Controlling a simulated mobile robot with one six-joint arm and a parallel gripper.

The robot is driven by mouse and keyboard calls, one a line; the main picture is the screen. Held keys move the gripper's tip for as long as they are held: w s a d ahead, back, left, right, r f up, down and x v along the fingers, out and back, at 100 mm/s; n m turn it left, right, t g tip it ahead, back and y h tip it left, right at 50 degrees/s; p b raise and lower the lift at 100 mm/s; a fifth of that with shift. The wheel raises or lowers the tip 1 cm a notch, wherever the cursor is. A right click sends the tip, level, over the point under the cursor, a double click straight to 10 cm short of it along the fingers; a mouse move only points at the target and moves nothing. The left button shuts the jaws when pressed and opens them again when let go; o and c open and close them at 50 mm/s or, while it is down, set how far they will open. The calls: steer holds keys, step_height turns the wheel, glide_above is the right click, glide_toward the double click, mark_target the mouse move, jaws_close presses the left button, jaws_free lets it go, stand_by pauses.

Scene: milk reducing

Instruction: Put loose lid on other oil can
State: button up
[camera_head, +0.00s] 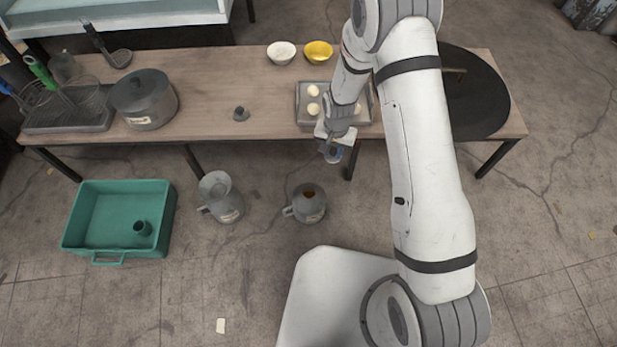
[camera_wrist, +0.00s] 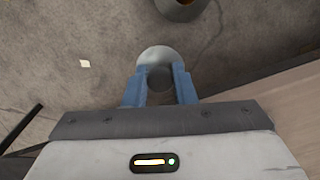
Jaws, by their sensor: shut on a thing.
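My gripper (camera_head: 333,152) is over the floor just off the table's front edge. In the wrist view its blue fingers (camera_wrist: 160,88) are shut on a small grey round piece (camera_wrist: 154,57), which looks like a lid; the fingers hide part of it. An open oil can (camera_head: 308,204) with brown oil inside stands on the floor, below and left of my gripper. Its lower part also shows at the top of the wrist view (camera_wrist: 181,9). A second grey can (camera_head: 222,199) with a flared top stands to its left. A small grey lid-like piece (camera_head: 240,114) sits on the table.
The wooden table (camera_head: 205,85) holds a lidded pot (camera_head: 143,99), a tray of pale round pieces (camera_head: 313,118), white (camera_head: 282,52) and yellow (camera_head: 318,52) bowls, and a dark round plate (camera_head: 482,95). A green crate (camera_head: 85,215) with a small cup (camera_head: 142,228) stands on the floor.

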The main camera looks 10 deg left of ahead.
steer(key=shift+s+a+f+b, duration=0.75)
steer(key=shift+s+a+f, duration=0.3)
steer(key=shift+f, duration=1.5)
steer(key=shift+s+a+f+b, duration=0.75)
steer(key=shift+s+a+f, duration=0.3)
steer(key=shift+f, duration=1.45)
steer(key=shift+s+a+f+b, duration=0.85)
steer(key=shift+s+f, duration=0.25)
steer(key=shift+f, duration=1.45)
steer(key=shift+f, duration=0.15)
steer(key=o, duration=1.5)
steer(key=shift+r+p, duration=2.2)
steer(key=shift+r, duration=1.35)
